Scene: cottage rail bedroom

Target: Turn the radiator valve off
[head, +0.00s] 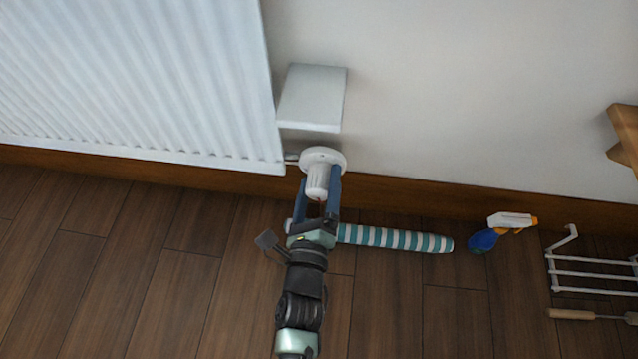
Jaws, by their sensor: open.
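The white radiator (140,75) hangs on the wall at the left in the head view. Its white round valve (323,158) sits just off the radiator's lower right corner, with a ribbed knob (318,181) facing me. My gripper (319,183) is open, with one blue finger on each side of the knob. I cannot tell whether the fingers touch the knob. The knob's setting is too small to read.
A white box (312,97) is on the wall above the valve. A teal-striped roll (400,239) lies on the wooden floor below. A spray bottle (500,232), a white rack (590,272) and a wooden-handled tool (575,314) lie at the right. The left floor is clear.

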